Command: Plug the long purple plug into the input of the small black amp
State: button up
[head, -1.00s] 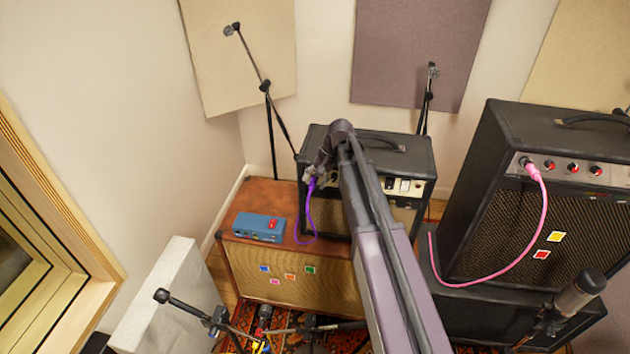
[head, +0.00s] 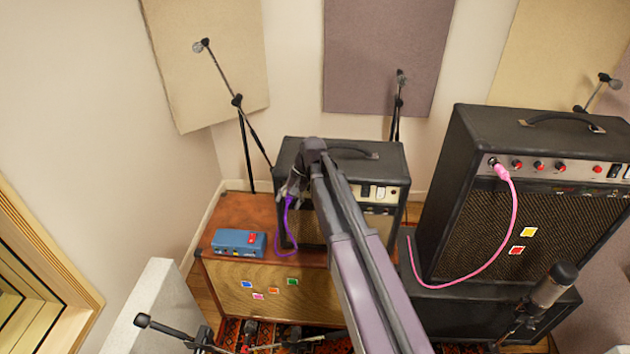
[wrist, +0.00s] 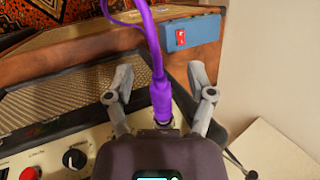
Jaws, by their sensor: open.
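The small black amp (head: 387,161) stands on the brown cabinet, its control panel facing front and partly hidden by my arm. The long purple plug (wrist: 162,98) stands at the amp's panel (wrist: 45,160) in the wrist view, its dark collar against the panel by a socket. My gripper body hides part of the socket, so how deep the plug sits cannot be told. My gripper (wrist: 160,80) is open, one finger on each side of the plug with gaps. In the head view my gripper (head: 291,187) is at the amp's left front, and the purple cable (head: 279,232) hangs below it.
A blue box (head: 237,243) with a red switch sits on the brown cabinet (head: 225,285) to the left. A large black amp (head: 560,225) with a pink plug (head: 501,170) stands right. Microphone stands (head: 245,140) rise behind the small amp and cross the floor in front.

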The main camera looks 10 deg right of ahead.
jog(key=s+a+r, duration=0.1)
jog(key=s+a, duration=0.1)
jog(key=s, duration=0.3)
jog(key=d+r+h+p, duration=0.5)
jog(key=d+r+p, duration=0.4)
jog(key=p, duration=0.3)
jog(key=shift+s+r+t, duration=0.15)
jog(key=shift+r+t, duration=0.15)
dwell(0.3)
jog(key=s+d+f+n+b, duration=0.1)
jog(key=s+f+n+b, duration=0.3)
jog(key=s+f+b, duration=0.6)
jog(key=s, duration=0.3)
dwell(2.5)
